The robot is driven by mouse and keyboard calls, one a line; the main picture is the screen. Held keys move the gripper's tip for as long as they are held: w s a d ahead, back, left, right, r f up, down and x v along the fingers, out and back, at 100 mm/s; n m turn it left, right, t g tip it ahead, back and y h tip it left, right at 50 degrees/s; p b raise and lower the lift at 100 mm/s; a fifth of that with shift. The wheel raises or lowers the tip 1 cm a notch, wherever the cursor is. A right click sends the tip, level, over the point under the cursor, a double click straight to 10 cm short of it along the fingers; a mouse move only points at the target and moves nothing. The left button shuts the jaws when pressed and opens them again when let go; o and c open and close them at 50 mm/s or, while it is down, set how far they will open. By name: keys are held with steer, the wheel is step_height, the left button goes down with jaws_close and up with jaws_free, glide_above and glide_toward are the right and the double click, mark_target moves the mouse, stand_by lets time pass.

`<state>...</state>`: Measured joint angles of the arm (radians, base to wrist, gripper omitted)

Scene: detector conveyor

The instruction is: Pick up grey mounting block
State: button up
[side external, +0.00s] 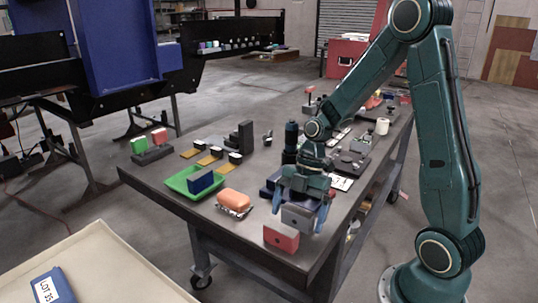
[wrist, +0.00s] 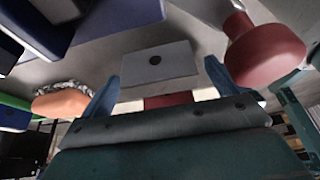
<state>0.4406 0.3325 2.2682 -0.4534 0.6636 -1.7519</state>
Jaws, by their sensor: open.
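The grey mounting block (side external: 298,219) sits on the dark table near its front right edge. In the wrist view the grey block (wrist: 157,62) shows a pale face with one dark round hole. My gripper (side external: 299,212) is low over it with blue fingers apart. In the wrist view the fingers of my gripper (wrist: 162,72) show to the left and right of the block, with gaps. I cannot tell how far down the fingers reach beside it. Nothing is held.
A red block (side external: 281,237) stands close in front of the grey block. A dark blue block (side external: 270,186) is just behind. An orange rounded item (side external: 234,200) and a green tray (side external: 176,183) with a blue block lie left. A red round knob (wrist: 264,52) is near the right finger.

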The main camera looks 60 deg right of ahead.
mark_target(297, 210)
steer(key=c, duration=1.3)
steer(key=shift+o, duration=0.2)
steer(key=shift+r, duration=0.2)
step_height(297, 210, up, 20)
steer(key=shift+f, duration=0.2)
